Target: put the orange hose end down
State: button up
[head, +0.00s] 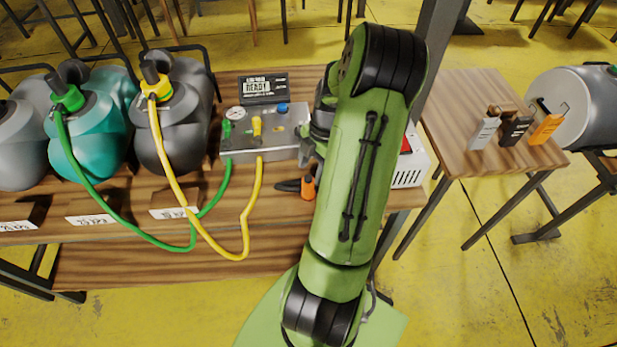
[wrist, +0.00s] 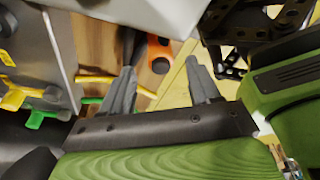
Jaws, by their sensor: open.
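An orange piece (head: 308,187) with a black part on its left lies near the front of the wooden bench, just left of my arm; I take it for the orange hose end. In the wrist view the orange end (wrist: 160,52) shows a round hole and lies beyond my fingertips, on or close to the wood. My gripper (wrist: 161,78) is open, its two grey fingers apart with nothing held between them. In the head view my arm hides most of the gripper; only a bit of grey finger shows beside the metal box. Any hose behind the orange end is hidden.
A metal box (head: 265,140) with a gauge has green (head: 190,235) and yellow (head: 240,255) hoses, which hang over the bench front from the teal (head: 95,135) and dark (head: 175,125) tanks. A white unit (head: 410,170) stands right of my arm. A side table (head: 470,115) holds small cartridges.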

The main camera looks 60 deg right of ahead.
jog(key=w+v, duration=0.1)
jog(key=v, duration=0.5)
jog(key=w+a+r+m+h, duration=0.2)
jog(key=a+r, duration=0.3)
jog(key=a, duration=0.2)
jog(key=w+a+r+m+h, duration=0.1)
jog(key=w+a+r+m, duration=0.15)
jog(key=a+r, duration=0.35)
jog(key=s+a+r+m+t, duration=0.2)
jog(key=s+a+m, duration=0.2)
jog(key=a, duration=0.4)
jog(key=s+a+r+m+t, duration=0.2)
jog(key=s+a+m, duration=0.3)
jog(key=a, duration=0.3)
jog(key=shift+s+a+r+m+t+p, duration=0.2)
jog(key=shift+s+r+m+t+p, duration=0.1)
jog(key=shift+s+m+p, duration=0.1)
